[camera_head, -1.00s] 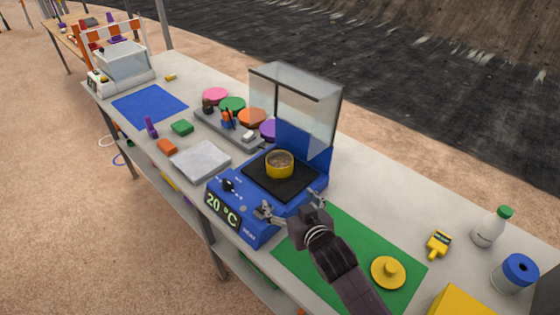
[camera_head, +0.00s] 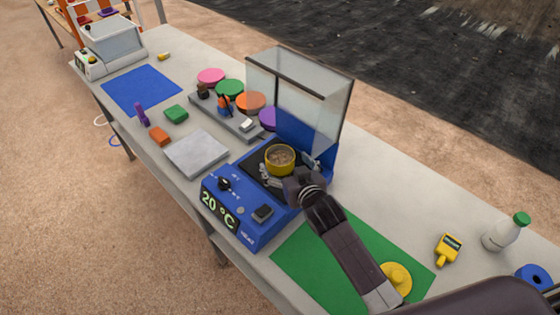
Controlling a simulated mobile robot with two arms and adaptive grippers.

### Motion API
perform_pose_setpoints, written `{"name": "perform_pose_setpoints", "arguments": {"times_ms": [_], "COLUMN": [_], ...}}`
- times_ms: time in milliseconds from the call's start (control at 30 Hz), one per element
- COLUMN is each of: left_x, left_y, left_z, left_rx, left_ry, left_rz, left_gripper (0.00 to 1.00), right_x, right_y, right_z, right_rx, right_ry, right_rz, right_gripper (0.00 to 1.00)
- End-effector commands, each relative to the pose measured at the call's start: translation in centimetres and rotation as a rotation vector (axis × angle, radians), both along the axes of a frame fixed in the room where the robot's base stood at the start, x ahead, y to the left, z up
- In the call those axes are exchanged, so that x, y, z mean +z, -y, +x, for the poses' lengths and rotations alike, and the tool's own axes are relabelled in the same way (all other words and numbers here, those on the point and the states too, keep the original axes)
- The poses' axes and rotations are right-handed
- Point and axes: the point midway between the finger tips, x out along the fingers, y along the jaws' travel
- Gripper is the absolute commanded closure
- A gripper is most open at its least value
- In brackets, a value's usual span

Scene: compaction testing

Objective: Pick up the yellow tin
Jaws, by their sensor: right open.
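The yellow tin (camera_head: 281,166) is round and open at the top, with brown material inside. It stands upright on the black plate (camera_head: 254,169) of the blue heating device (camera_head: 240,228), whose display reads 20 °C. My right gripper (camera_head: 287,170) is open, with its fingers low around the tin, one at its left front and one at its right. Whether the fingers touch the tin cannot be told. The gripper body hides part of the plate. My left gripper is not in view.
A raised clear cover (camera_head: 302,92) stands just behind the tin. A green mat (camera_head: 318,268) with a yellow lid (camera_head: 396,279) lies to the right. A grey slab (camera_head: 196,154) lies to the left.

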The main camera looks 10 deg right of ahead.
Motion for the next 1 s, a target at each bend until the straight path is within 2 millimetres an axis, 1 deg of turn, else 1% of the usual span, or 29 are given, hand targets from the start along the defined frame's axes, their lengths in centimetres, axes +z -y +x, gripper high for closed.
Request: {"name": "perform_pose_setpoints", "arguments": {"times_ms": [33,167,300,433,533,667,800,1000], "left_x": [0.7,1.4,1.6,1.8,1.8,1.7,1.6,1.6], "left_y": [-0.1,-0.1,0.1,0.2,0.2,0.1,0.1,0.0], "left_z": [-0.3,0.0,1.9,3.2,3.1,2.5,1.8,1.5], "left_rx": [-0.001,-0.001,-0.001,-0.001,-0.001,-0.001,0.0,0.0], "left_ry": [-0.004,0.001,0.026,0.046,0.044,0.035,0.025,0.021], "left_rz": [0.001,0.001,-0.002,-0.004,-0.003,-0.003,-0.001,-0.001], "left_gripper": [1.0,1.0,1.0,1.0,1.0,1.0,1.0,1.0], "right_x": [0.2,-0.2,-1.0,-1.2,-1.3,-1.3,-1.3,-1.3], "right_y": [-0.1,-0.5,-0.6,-0.7,-0.7,-0.7,-0.7,-0.7], "right_z": [0.7,2.2,3.4,3.9,3.9,3.9,3.9,3.9], "right_rx": [0.0,0.0,0.001,0.001,0.001,0.001,0.001,0.001], "right_ry": [-0.001,0.0,0.0,-0.001,0.0,0.0,0.0,0.0], "right_rz": [0.0,0.0,-0.001,0.0,0.0,0.0,0.0,0.0], "right_gripper": [0.17,0.17,0.17,0.17,0.17,0.18,0.33,0.55]}}
